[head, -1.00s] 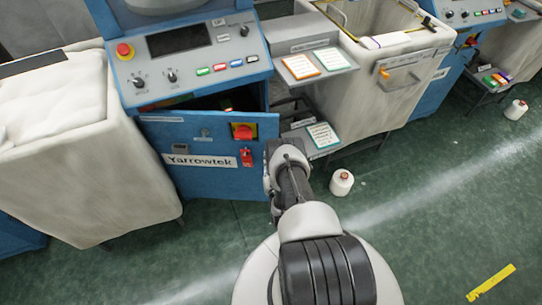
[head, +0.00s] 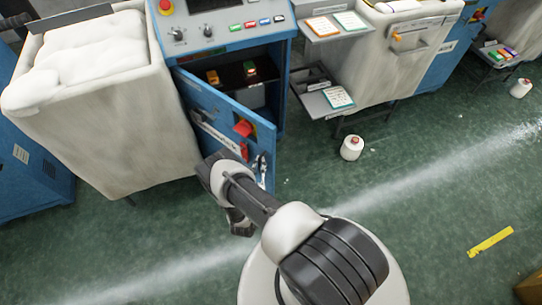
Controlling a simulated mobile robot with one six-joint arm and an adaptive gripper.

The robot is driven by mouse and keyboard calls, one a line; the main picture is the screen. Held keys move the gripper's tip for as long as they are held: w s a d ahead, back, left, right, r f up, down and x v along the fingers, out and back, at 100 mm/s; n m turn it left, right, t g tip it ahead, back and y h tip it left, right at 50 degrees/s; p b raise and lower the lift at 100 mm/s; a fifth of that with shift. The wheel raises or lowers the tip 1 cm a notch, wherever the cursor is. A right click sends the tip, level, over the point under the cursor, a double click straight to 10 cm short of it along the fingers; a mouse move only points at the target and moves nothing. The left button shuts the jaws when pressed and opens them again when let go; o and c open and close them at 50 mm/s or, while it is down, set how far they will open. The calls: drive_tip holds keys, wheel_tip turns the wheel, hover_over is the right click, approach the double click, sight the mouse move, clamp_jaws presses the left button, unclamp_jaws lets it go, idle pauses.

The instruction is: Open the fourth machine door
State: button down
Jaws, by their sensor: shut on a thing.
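The blue machine door (head: 203,98) of the Yarrowtek cabinet is swung partly open, hinged at its left side. It carries a name plate (head: 212,131) and a red rotary switch (head: 243,128). The open cabinet shows a dark interior with an orange-yellow item (head: 212,77) and a green and red item (head: 250,69) on a shelf. My own arm hides part of the lower door, and the exact grip point is small and hard to see.
A white fabric bin (head: 95,125) stands left of the door. A grey stand with cards (head: 325,100) is to the right. A yarn cone (head: 351,148) stands on the green floor. The floor in front is mostly clear, with a yellow strip (head: 490,242) at right.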

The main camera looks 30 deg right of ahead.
drive_tip(key=s+a, duration=0.1)
drive_tip(key=a, duration=0.5)
drive_tip(key=shift+s+f, duration=0.1)
drive_tip(key=shift+s, duration=0.05)
drive_tip(key=c, duration=1.7)
unclamp_jaws()
drive_tip(key=shift+a, duration=0.1)
drive_tip(key=v, duration=1.2)
